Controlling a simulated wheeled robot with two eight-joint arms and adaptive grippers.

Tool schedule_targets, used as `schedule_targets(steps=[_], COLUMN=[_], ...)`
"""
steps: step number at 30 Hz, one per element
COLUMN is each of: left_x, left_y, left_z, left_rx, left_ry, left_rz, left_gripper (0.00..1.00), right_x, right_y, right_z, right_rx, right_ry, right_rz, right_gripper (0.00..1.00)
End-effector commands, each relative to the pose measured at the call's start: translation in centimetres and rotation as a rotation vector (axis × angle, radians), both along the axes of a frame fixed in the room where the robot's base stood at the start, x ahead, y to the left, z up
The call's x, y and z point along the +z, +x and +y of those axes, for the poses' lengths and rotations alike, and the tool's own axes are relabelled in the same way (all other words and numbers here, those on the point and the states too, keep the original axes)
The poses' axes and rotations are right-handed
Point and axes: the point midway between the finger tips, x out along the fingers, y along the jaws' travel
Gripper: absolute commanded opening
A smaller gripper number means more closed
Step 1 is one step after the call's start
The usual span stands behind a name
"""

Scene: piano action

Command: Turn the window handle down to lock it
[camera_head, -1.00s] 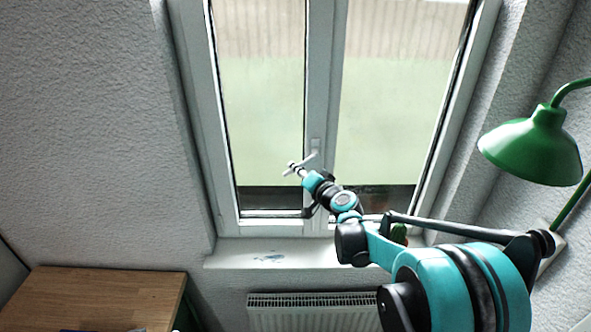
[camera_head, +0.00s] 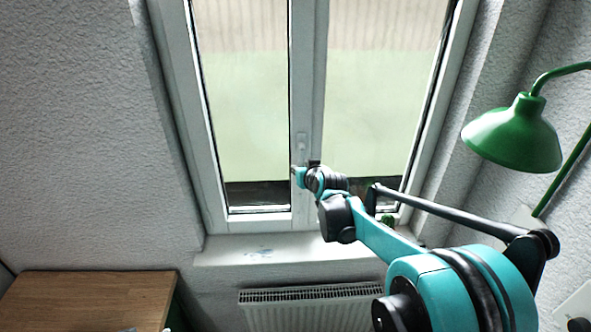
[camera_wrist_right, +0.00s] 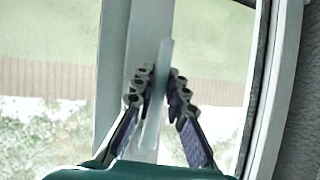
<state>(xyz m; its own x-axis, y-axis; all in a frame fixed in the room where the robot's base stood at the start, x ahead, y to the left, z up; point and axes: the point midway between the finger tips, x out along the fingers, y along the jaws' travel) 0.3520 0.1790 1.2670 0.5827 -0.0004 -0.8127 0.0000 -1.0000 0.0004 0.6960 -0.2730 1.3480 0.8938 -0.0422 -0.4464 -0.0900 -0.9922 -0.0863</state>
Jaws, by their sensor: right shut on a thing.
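The white window handle's mount (camera_head: 302,142) sits on the middle post of the window (camera_head: 307,110) in the head view. In the right wrist view the pale handle (camera_wrist_right: 165,60) runs nearly upright along the frame, between the two fingers. My right gripper (camera_wrist_right: 160,88) has its dark jointed fingers on both sides of the handle, shut on it. In the head view my right gripper (camera_head: 296,171) is below the mount, and it and the wrist hide most of the handle. My left gripper is not in view.
A green lamp (camera_head: 515,135) hangs at the right. The window sill (camera_head: 225,250) lies below the window, with a radiator (camera_head: 300,308) under it. A wooden tabletop (camera_head: 90,300) is at the lower left. Small green cactus-like thing (camera_head: 388,219) stands behind my arm.

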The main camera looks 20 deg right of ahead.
Motion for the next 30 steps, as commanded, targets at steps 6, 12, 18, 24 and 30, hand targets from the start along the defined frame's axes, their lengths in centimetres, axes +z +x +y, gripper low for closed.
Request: schedule_targets(steps=[6, 12, 18, 24, 30], left_x=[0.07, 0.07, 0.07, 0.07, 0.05], left_y=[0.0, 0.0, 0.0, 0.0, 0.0], left_z=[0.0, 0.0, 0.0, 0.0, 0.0], left_rx=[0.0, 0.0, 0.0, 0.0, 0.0], left_ry=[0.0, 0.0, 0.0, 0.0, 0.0], left_rz=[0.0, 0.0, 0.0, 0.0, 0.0], left_gripper=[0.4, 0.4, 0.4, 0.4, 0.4], right_x=[0.41, 0.39, 0.39, 0.38, 0.25], right_y=[0.12, 0.07, 0.07, 0.06, -0.03], right_z=[-0.62, -0.79, -0.82, -0.81, -0.76], right_rx=[-0.002, -0.002, -0.003, -0.002, -0.002], right_ry=[-0.077, -0.102, -0.106, -0.105, -0.104], right_rz=[0.01, 0.019, 0.019, 0.019, 0.022], right_gripper=[0.0, 0.0, 0.0, 0.16, 0.35])
